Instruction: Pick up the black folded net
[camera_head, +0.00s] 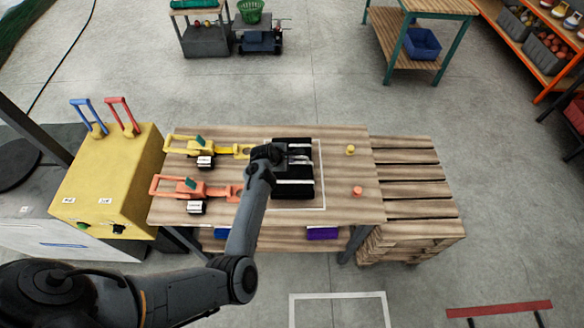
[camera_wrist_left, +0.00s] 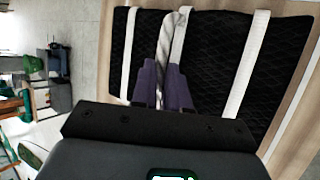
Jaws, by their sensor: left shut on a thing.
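The black folded net (camera_head: 292,191) lies on the wooden table (camera_head: 345,190), inside a white outlined square. It is a flat dark bundle with white straps across it. My left gripper (camera_head: 284,155) is over the net's upper left part. In the left wrist view the net (camera_wrist_left: 212,55) fills the upper right. There, the gripper's fingers (camera_wrist_left: 163,86) are shut on a pale twisted cord or strap on the net. I cannot see clear space under the net. My right gripper is not in view.
A yellow tool (camera_head: 220,150) and an orange tool (camera_head: 200,190) lie left of the net. A yellow box (camera_head: 105,185) with blue and red levers stands left of the table. Small yellow (camera_head: 350,149) and orange (camera_head: 357,191) pieces sit right. A slatted pallet stack (camera_head: 415,190) adjoins the table.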

